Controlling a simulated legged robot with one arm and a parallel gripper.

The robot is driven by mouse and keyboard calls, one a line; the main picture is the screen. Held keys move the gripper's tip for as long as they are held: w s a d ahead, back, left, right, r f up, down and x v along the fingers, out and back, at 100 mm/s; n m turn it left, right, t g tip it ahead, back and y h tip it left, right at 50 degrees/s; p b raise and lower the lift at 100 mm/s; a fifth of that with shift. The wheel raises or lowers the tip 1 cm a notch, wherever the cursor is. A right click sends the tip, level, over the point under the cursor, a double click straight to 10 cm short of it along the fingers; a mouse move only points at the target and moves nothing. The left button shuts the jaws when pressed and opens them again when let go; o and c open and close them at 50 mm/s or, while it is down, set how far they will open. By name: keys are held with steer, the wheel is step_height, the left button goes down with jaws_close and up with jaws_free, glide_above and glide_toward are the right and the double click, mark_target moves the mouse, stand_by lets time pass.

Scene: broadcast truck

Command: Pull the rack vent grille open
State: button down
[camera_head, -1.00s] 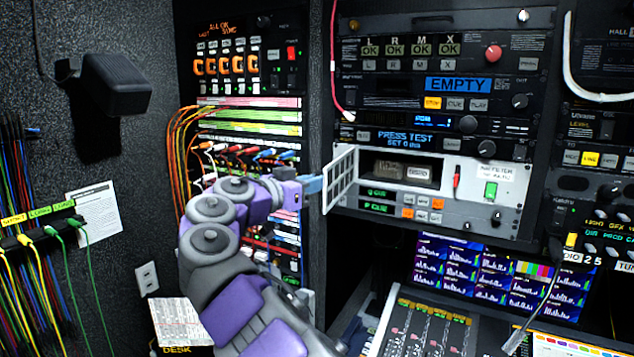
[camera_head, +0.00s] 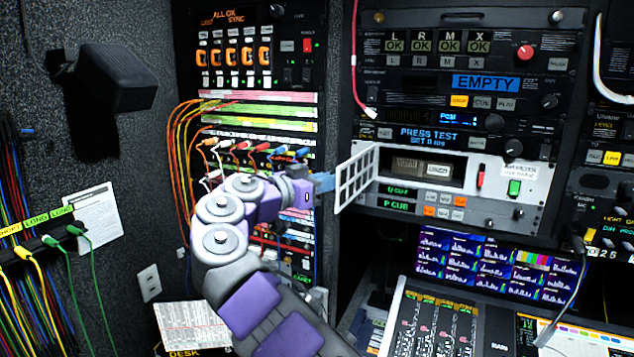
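The white rack vent grille (camera_head: 355,180) is a small slatted panel on the left of the white-faced rack unit (camera_head: 470,217). It stands swung out at an angle from the unit's face, with its free edge toward the left. A recess with two grey cartridge-like pieces (camera_head: 418,167) shows to its right. My gripper (camera_head: 325,182) is at the grille's left edge, its blue-grey fingertips touching or very near it. The fingers are seen from the side, so I cannot tell whether they are open or shut on the edge.
Patch panels with orange and coloured cables (camera_head: 255,150) lie behind my arm on the left. A mixing desk (camera_head: 440,325) and a bank of screens (camera_head: 495,263) are below the unit. A red cable (camera_head: 356,60) hangs above the grille.

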steer(key=shift+d+r, duration=0.35)
steer(key=shift+r, duration=0.2)
steer(key=c, duration=1.6)
jaws_free()
steer(key=o, duration=0.4)
steer(key=shift+w+d+f, duration=0.1)
steer(key=shift+d, duration=0.3)
steer(key=shift+a+f, duration=0.1)
steer(key=shift+a, duration=0.45)
steer(key=p+v, duration=0.1)
steer(key=v, duration=1.6)
steer(key=shift+a+f+p, duration=0.2)
steer(key=shift+f+p, duration=0.1)
steer(key=shift+p, duration=0.1)
